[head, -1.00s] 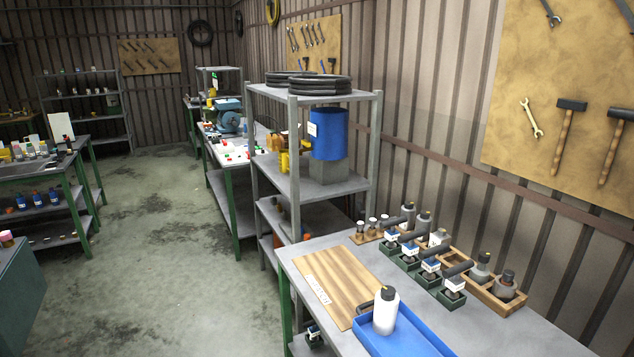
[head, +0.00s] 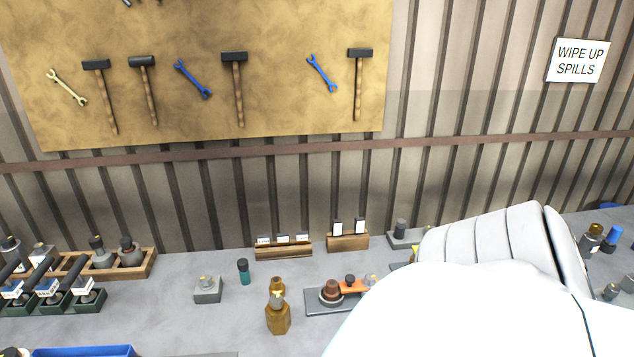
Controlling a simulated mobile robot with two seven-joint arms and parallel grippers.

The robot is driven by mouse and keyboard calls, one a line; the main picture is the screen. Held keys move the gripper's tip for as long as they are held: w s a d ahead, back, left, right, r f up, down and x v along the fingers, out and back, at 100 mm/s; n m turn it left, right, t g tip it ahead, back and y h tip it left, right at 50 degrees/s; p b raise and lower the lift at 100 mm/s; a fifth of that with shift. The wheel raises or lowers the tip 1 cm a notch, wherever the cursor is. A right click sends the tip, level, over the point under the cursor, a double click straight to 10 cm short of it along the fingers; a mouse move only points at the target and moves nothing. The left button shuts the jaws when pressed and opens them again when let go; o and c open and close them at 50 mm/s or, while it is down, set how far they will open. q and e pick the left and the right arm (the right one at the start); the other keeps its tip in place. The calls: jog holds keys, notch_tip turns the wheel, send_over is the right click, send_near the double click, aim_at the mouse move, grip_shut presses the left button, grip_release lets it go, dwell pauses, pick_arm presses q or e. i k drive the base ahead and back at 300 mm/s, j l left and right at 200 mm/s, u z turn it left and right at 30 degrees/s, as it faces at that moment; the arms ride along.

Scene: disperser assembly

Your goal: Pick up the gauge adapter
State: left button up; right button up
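I cannot tell which of the small parts on the grey bench is the gauge adapter. A small grey block with a yellowish top (head: 207,290) stands on the bench left of centre. A teal bottle with a dark cap (head: 243,272) is to its right. An amber bottle (head: 278,317) stands nearer the front. A dark plate (head: 322,303) carries a brown-red knob (head: 331,290) and an orange part (head: 352,287); its right end is hidden by a white part of my body. Neither of my grippers is in view.
Wooden racks with grey bottles (head: 130,256) and dark green-based holders (head: 88,303) stand at the left. A blue tray (head: 85,351) is at the bottom left. Two wooden card holders (head: 284,249) stand near the wall. Small bottles (head: 612,237) stand at the far right.

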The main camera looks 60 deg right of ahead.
aim_at(279, 321)
jog(key=z, duration=1.65)
